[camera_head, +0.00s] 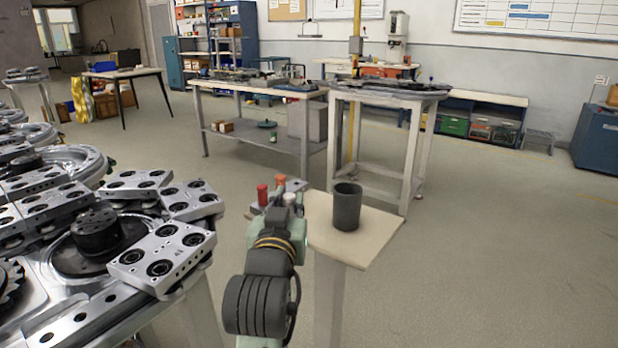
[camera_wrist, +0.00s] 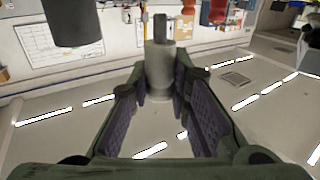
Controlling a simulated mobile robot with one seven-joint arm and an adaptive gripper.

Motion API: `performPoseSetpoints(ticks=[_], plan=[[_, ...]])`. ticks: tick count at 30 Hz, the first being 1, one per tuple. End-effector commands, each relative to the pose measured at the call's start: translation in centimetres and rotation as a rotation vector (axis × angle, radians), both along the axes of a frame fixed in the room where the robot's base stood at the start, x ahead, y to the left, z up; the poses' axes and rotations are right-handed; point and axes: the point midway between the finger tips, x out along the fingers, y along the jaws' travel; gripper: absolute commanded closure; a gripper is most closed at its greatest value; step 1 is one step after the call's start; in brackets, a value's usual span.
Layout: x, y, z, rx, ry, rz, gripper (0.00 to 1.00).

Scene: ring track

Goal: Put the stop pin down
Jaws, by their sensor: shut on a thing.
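My gripper (camera_head: 287,212) is shut on the stop pin (camera_wrist: 159,70), a grey stepped cylinder with a thick body and a thinner stem. The wrist view seems upside down, so the stem appears to point downward. In the head view only a small pale top of the pin (camera_head: 289,199) shows between the fingers. My wrist hides the rest and whatever lies beneath it. I cannot tell whether the stem touches anything.
A dark cup (camera_head: 346,206) stands on a small pale-topped stand (camera_head: 380,238) right of my gripper; it also shows in the wrist view (camera_wrist: 72,22). Red (camera_head: 262,195) and orange (camera_head: 280,181) capped pieces are close behind my gripper. The metal ring track (camera_head: 75,322) fills the left.

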Motion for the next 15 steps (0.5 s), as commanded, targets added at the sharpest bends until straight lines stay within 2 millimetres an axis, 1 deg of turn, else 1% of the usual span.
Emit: performPoseSetpoints(ticks=[1, 3, 5, 9, 12, 15], plan=[[0.1, -0.1, 0.7, -0.001, 0.006, 0.0, 1.0], [0.6, -0.4, 0.3, 0.0, 0.007, 0.001, 1.0], [2.2, -0.9, -0.3, 0.0, 0.004, -0.001, 1.0], [5.5, -2.1, -0.6, 0.001, 0.003, 0.0, 1.0], [7.6, -2.9, -0.7, 0.001, 0.002, 0.0, 1.0], [9.2, -3.4, -0.9, 0.001, 0.002, 0.001, 1.0]])
